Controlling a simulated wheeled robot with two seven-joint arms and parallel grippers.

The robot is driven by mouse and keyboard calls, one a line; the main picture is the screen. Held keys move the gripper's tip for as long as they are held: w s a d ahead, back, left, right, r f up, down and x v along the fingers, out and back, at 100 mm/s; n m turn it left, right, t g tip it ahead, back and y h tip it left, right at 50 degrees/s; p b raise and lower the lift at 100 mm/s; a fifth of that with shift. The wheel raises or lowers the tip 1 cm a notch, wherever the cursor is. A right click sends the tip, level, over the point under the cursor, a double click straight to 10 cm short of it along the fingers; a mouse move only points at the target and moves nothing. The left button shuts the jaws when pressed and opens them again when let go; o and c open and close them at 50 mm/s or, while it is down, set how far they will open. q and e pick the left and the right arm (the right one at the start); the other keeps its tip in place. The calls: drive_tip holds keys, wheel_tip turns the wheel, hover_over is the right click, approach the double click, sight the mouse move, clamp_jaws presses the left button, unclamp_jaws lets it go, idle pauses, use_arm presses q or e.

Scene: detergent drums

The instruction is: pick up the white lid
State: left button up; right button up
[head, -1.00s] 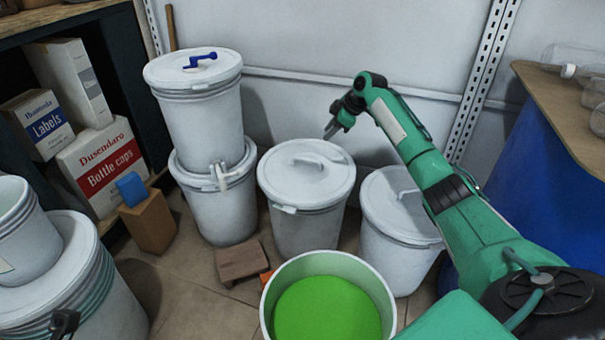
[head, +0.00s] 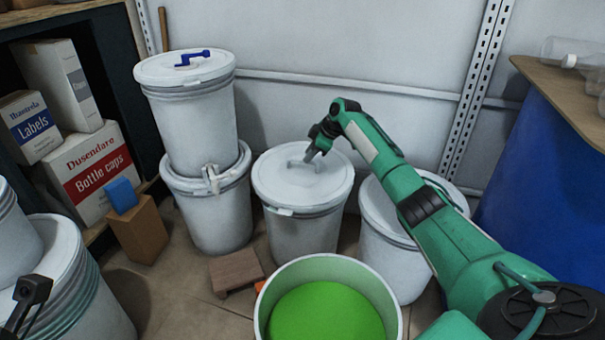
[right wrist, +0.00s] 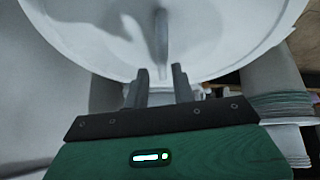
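The white lid (head: 322,186) lies on the middle drum (head: 303,232) and has a raised white handle on top. My right gripper (head: 310,155) is just above the lid, close to the handle (head: 294,158). In the right wrist view the lid (right wrist: 225,45) fills the upper part. There my right gripper (right wrist: 161,76) has its two fingers apart with nothing between them, and the handle (right wrist: 162,35) stands ahead, nearly in line with the gap. My left gripper (head: 33,290) shows partly at the lower left edge; its fingers cannot be made out.
An open drum of green contents (head: 325,312) stands in front. Two stacked drums (head: 195,130) stand at the left. A brown block (head: 236,270) lies on the floor. A blue barrel (head: 540,170) is far right.

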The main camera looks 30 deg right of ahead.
sight(301, 170)
drive_tip(key=b+x, duration=0.3)
drive_tip(key=x, duration=0.2)
drive_tip(key=shift+a+r, duration=0.1)
drive_tip(key=shift+a, duration=0.05)
drive_tip(key=shift+s+r, duration=0.1)
drive_tip(key=shift+c, duration=0.5)
clamp_jaws()
